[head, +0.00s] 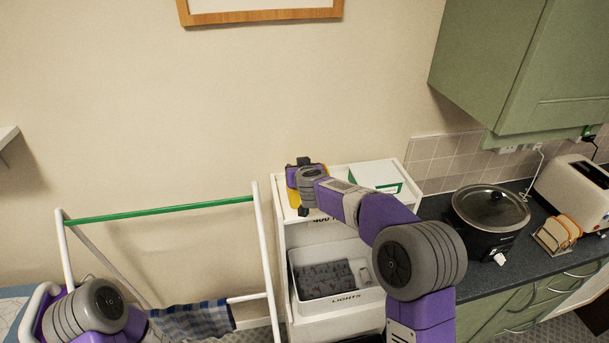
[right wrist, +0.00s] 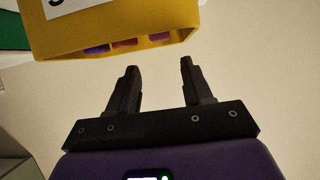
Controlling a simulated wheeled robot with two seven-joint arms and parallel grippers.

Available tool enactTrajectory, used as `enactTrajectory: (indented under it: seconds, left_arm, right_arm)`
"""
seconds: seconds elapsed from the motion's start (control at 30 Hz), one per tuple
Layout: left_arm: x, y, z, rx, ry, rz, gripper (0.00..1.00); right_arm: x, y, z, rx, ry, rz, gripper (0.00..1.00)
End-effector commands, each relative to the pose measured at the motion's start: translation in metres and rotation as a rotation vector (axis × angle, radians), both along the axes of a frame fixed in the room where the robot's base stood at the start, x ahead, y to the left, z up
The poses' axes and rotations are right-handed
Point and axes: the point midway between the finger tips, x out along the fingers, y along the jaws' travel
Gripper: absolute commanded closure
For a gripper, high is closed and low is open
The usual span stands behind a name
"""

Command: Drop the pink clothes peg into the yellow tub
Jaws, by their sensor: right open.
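The yellow tub (head: 294,199) stands on top of the white shelf unit, mostly hidden behind my right wrist in the head view. In the right wrist view the tub (right wrist: 110,27) fills the top, with several purple and reddish pieces showing inside its rim. I cannot tell whether one of them is the pink clothes peg; I see no clear pink peg elsewhere. My right gripper (right wrist: 157,70) is open, with nothing between its fingers, close beside the tub and apart from it in that view. My left arm shows at the lower left, but its gripper is out of view.
A drying rack (head: 262,235) with a checked cloth (head: 192,318) stands left. A slow cooker (head: 489,207) and toaster (head: 577,187) sit on the right counter.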

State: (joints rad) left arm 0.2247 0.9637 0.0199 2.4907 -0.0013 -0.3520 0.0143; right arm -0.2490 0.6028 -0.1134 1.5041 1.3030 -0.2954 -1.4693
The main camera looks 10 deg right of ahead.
Motion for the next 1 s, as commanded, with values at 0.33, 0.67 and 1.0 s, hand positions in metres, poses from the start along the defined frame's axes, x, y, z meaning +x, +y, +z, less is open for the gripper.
enactTrajectory:
  seconds: [0.33, 0.67, 1.0]
  left_arm:
    - [0.000, 0.000, 0.003, 0.000, 0.001, 0.000, 0.55]
    - [0.000, 0.000, 0.008, 0.000, 0.001, 0.000, 0.55]
    - [0.000, 0.000, 0.007, 0.000, 0.001, 0.000, 0.55]
  right_arm:
    - [-0.066, 0.002, 0.032, 0.000, 0.000, 0.001, 0.50]
    - [-0.095, 0.002, 0.044, -0.001, 0.000, 0.000, 0.50]
    - [-0.110, -0.002, -0.068, -0.003, 0.170, 0.005, 0.50]
